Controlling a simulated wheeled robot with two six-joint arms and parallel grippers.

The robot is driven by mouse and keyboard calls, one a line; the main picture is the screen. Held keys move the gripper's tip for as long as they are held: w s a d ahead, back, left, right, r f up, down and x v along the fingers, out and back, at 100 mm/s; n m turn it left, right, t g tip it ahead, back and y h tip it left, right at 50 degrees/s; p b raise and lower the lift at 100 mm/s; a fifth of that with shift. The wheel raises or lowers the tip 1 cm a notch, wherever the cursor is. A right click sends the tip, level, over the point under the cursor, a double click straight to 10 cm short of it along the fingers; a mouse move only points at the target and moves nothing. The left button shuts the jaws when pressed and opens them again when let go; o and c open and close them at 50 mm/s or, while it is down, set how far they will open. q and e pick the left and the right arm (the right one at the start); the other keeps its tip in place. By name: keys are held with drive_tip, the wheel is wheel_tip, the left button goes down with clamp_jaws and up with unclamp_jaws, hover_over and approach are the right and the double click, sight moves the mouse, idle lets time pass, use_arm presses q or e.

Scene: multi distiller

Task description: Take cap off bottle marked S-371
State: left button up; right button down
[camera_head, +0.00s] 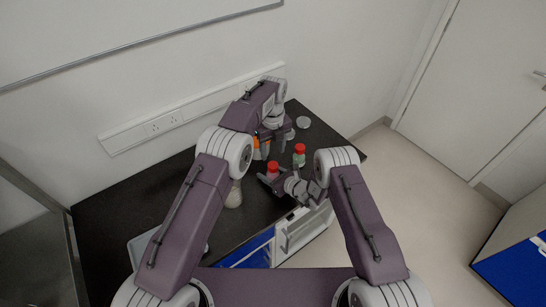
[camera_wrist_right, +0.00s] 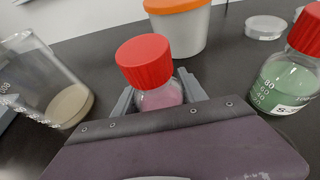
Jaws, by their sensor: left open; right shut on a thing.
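A bottle with pink contents (camera_wrist_right: 160,97) and a red cap (camera_wrist_right: 144,62) stands between the fingers of my right gripper (camera_wrist_right: 160,97), which is shut on its body. Its cap (camera_head: 273,166) also shows in the head view. Its label is not visible. A second red-capped bottle with green contents (camera_wrist_right: 283,84) stands at the right, apart from this gripper; its label starts with "S-", the rest cut off. It also shows in the head view (camera_head: 299,157). My left gripper (camera_head: 273,151) is open, behind the pink bottle and left of the green one.
A white tub with an orange lid (camera_wrist_right: 176,6) stands behind the pink bottle. A glass flask with beige contents (camera_wrist_right: 69,102) is at the left. A clear round dish (camera_wrist_right: 266,27) lies at the back right. The black bench (camera_head: 115,205) meets the wall behind.

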sight(273, 165)
use_arm(q)
drive_tip(key=m, duration=0.3)
drive_tip(key=shift+s+d, duration=0.1)
wheel_tip(273, 165, down, 8)
drive_tip(key=shift+r, duration=0.1)
clamp_jaws()
drive_tip(key=n, duration=2.6)
drive_tip(key=shift+r+n, duration=0.1)
drive_tip(key=shift+n, duration=0.2)
drive_tip(key=n, duration=1.9)
drive_tip(key=shift+n, duration=0.3)
drive_tip(key=n, duration=0.2)
drive_tip(key=shift+n, duration=0.4)
drive_tip(key=n, duration=0.5)
drive_tip(key=shift+r, duration=0.1)
